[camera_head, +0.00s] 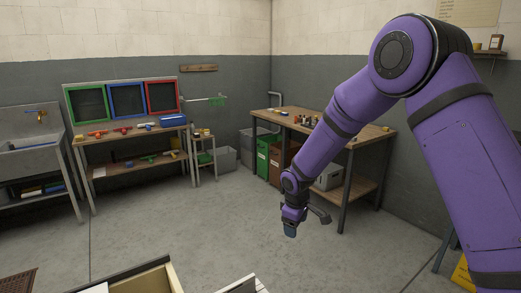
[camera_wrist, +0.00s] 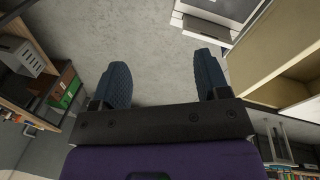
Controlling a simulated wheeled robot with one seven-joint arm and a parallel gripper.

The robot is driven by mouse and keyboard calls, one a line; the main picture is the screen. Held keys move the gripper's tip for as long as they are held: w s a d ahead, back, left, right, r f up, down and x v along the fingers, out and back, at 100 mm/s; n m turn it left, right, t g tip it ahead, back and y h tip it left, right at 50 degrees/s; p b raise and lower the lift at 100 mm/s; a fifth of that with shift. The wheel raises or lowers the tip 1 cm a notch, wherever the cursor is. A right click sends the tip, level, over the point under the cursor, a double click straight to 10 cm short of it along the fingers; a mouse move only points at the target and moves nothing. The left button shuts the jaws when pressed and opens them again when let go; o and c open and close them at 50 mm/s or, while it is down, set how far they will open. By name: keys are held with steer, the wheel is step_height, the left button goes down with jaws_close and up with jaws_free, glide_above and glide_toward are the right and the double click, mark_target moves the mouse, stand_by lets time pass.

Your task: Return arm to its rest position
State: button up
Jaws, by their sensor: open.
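My gripper (camera_head: 290,229) hangs at the end of my purple arm in the head view, over the open floor in front of the wooden workbench. It points down. In the wrist view my gripper (camera_wrist: 163,80) shows two dark blue padded fingers held wide apart. Only bare grey floor shows between them, and nothing is held. My arm is bent at the elbow, high on the right of the head view.
A wooden workbench (camera_head: 294,117) with small items stands behind my arm. Green (camera_head: 88,103), blue and red framed panels stand over a shelf bench at the left, beside a sink (camera_head: 32,160). An open drawer (camera_head: 157,275) is at the bottom. The middle floor is clear.

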steer(key=s+d+r+m+t, duration=0.1)
steer(key=s+d+r+m, duration=0.1)
steer(key=s+d+r, duration=0.45)
steer(key=s+d+r+m, duration=0.2)
steer(key=s+r, duration=0.1)
steer(key=r, duration=0.7)
steer(key=s+d+r+m+t, duration=0.1)
steer(key=s+d+r+m, duration=0.1)
steer(key=s+d+r, duration=0.45)
steer(key=s+d+r+m, duration=0.1)
steer(key=s+r, duration=0.1)
steer(key=s, duration=0.5)
steer(key=s+d+r+m, duration=0.2)
steer(key=s+r, duration=0.1)
steer(key=s, duration=0.4)
steer(key=s+d+r+m+t, duration=0.1)
steer(key=s+r+m, duration=0.1)
steer(key=s, duration=0.5)
steer(key=shift+s+d+r+y, duration=0.15)
steer(key=shift+s+r+y, duration=0.15)
steer(key=shift+s+r, duration=0.05)
